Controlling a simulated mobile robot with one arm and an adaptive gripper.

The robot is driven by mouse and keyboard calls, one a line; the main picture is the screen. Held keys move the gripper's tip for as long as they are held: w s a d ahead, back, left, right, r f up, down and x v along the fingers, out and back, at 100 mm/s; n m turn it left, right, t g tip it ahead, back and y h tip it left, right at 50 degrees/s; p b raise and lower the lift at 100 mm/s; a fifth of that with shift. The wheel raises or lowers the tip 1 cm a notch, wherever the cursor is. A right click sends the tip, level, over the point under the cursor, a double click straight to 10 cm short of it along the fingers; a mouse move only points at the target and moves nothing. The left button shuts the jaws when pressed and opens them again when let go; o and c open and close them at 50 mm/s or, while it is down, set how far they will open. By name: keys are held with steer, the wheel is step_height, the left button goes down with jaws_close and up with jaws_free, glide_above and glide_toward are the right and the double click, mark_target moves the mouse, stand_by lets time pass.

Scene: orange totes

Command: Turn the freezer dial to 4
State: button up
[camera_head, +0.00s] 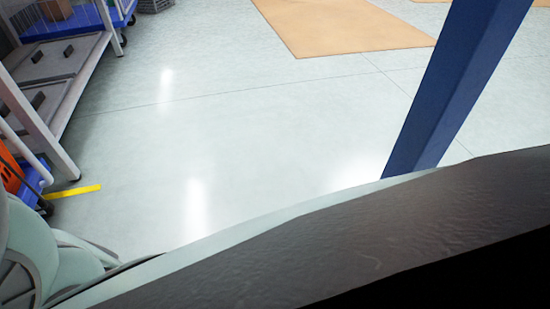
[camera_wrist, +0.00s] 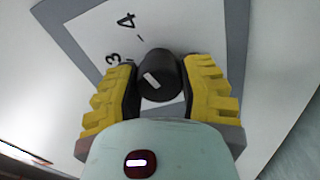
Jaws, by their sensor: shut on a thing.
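In the wrist view, the freezer dial is a black round knob (camera_wrist: 161,72) with a short white mark on its face. The mark slants up and left, roughly toward the 3; its exact setting is hard to tell. The knob sits on a white plate (camera_wrist: 95,38) with a grey border. A 4 (camera_wrist: 126,20) is printed above the knob, and a 3 (camera_wrist: 112,60) to its upper left, with small tick marks. My gripper (camera_wrist: 160,78) is shut on the knob, one yellow-padded finger on each side. The head view shows neither the dial nor my gripper.
In the head view, a grey rack (camera_head: 60,70) stands at the left, with a blue wheeled base (camera_head: 30,185) below it. A blue post (camera_head: 455,85) rises at the right. The pale floor (camera_head: 240,130) between them is clear.

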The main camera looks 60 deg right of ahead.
steer(key=shift+f, duration=0.1)
steer(key=o, duration=1.2)
steer(key=shift+v, duration=3.7)
